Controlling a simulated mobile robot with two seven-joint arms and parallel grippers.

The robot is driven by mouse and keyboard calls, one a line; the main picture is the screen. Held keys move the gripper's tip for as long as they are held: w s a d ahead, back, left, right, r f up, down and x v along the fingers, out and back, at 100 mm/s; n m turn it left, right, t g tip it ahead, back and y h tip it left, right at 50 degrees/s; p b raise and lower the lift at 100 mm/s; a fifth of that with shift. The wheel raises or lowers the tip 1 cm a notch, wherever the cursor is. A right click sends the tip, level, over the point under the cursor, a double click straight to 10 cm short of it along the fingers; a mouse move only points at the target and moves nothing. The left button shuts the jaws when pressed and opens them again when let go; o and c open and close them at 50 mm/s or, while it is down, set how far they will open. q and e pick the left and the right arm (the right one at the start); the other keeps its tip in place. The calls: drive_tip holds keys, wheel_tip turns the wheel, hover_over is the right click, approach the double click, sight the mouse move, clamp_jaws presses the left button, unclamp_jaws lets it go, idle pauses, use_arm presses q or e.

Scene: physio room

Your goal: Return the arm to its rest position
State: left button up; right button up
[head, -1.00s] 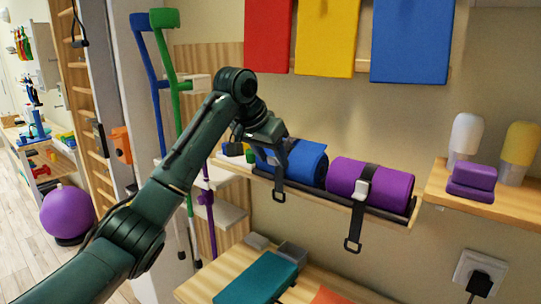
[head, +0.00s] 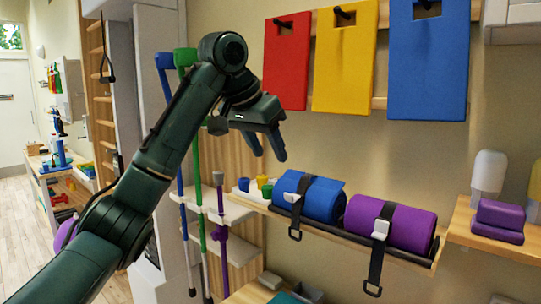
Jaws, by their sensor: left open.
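My left arm comes in from the left, and its dark green gripper (head: 266,146) is raised in front of the wall, left of the hanging mats. The two fingers point down and are apart, with nothing between them. Below and to the right of it, a blue roll (head: 322,200) with a strap lies on a wall shelf (head: 350,237), beside a purple roll (head: 405,228) with its own strap. The gripper appears clear of both rolls. My right gripper is not in view.
Red (head: 286,65), yellow (head: 343,62) and blue (head: 427,65) mats hang on the wall. Blue and green crutches (head: 196,180) and a purple pole (head: 220,236) stand behind my arm. Small cups (head: 262,183) sit at the shelf's left end. Purple blocks (head: 499,220) lie on the right shelf.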

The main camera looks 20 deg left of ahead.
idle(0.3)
use_arm(q)
drive_tip(key=s+d+f+g, duration=0.1)
drive_tip(key=d+f, duration=0.2)
drive_tip(key=f, duration=1)
drive_tip(key=s+d+f, duration=0.1)
drive_tip(key=d+f, duration=0.1)
drive_tip(key=f, duration=1.1)
drive_tip(key=s+f, duration=1.1)
drive_tip(key=f, duration=0.3)
drive_tip(key=s+a+f+n+g+y, duration=0.15)
drive_tip(key=s+f, duration=0.25)
drive_tip(key=s, duration=0.7)
drive_tip(key=s+a+f+n+y, duration=0.1)
drive_tip(key=s+a+f, duration=0.2)
drive_tip(key=s, duration=0.7)
drive_tip(key=w+d+f+t+h, duration=0.1)
drive_tip(key=w+d+f+t, duration=0.1)
drive_tip(key=f+t, duration=0.1)
drive_tip(key=w+d+f+m+t+h, duration=0.1)
drive_tip(key=w+d+f+t+h, duration=0.1)
drive_tip(key=f, duration=0.4)
drive_tip(key=shift+w+d+f+t, duration=0.3)
drive_tip(key=shift+w+d+t, duration=0.4)
drive_tip(key=shift+w+t, duration=0.15)
